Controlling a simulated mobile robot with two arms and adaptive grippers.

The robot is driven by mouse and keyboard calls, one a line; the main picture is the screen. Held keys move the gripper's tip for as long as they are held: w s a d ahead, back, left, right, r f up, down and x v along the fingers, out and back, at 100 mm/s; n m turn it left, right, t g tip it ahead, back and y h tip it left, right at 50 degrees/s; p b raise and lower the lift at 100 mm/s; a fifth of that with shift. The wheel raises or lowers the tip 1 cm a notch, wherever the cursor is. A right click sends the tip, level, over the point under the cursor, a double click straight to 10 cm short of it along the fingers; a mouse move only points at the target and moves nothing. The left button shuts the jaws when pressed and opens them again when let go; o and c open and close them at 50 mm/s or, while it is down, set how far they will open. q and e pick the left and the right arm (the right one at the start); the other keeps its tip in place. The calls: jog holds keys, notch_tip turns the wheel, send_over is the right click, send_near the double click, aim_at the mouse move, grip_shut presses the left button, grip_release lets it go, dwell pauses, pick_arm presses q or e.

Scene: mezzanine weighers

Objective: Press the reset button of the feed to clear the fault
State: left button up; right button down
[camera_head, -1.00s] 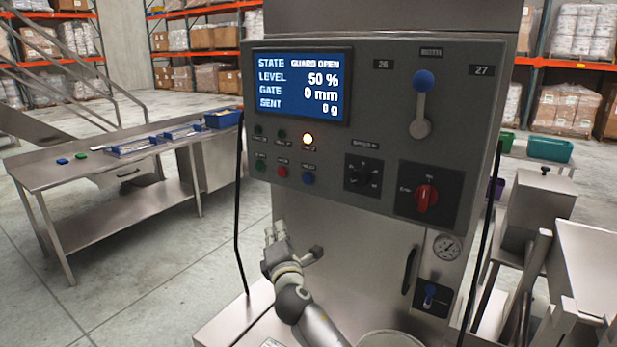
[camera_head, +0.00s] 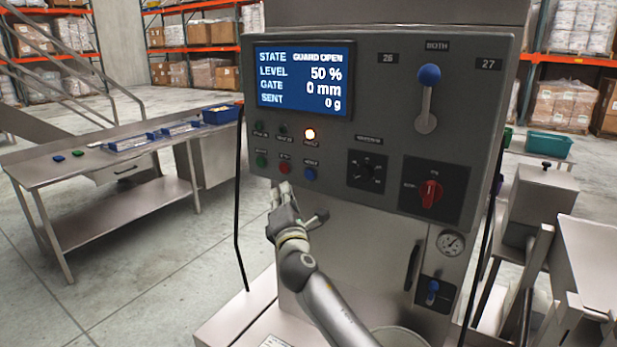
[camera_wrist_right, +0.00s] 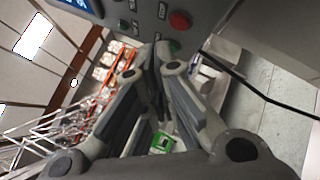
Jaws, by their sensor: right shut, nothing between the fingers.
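The grey feed control panel (camera_head: 390,120) fills the middle of the head view. Its lower button row has a green button (camera_head: 261,161), a red button (camera_head: 284,167) and a blue button (camera_head: 309,174); their labels are too blurred to read surely. My right gripper (camera_head: 283,188) is shut and empty, pointing up just below the red button, apparently not touching it. In the right wrist view its closed fingertips (camera_wrist_right: 160,50) are near the green button (camera_wrist_right: 175,46), with the red button (camera_wrist_right: 180,20) beyond. My left gripper is not in view.
The screen (camera_head: 304,80) reads GUARD OPEN, level 50 %, gate 0 mm, sent 0 g. An amber lamp (camera_head: 310,134) is lit. A blue-knobbed lever (camera_head: 428,98), a black selector (camera_head: 367,171) and a red switch (camera_head: 430,193) share the panel. A black cable (camera_head: 239,220) hangs at left.

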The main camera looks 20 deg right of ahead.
jog(key=shift+w+d+b, duration=0.4)
jog(key=shift+w+d, duration=0.65)
jog(key=shift+d, duration=0.35)
jog(key=shift+w+d+b, duration=0.35)
jog(key=shift+w+d, duration=0.7)
jog(key=shift+d, duration=0.3)
jog(key=shift+w+d, duration=0.25)
jog(key=shift+d, duration=0.1)
jog(key=shift+w+d, duration=0.25)
jog(key=shift+d, duration=0.1)
jog(key=shift+a, duration=0.1)
jog(key=shift+s+a, duration=0.55)
jog(key=shift+a, duration=0.05)
dwell(0.3)
jog(key=shift+s+a+p, duration=0.4)
jog(key=shift+s+a, duration=0.35)
jog(key=shift+a, duration=0.25)
jog(key=shift+s+a+p, duration=0.4)
jog(key=shift+s+a, duration=0.35)
jog(key=shift+a, duration=0.2)
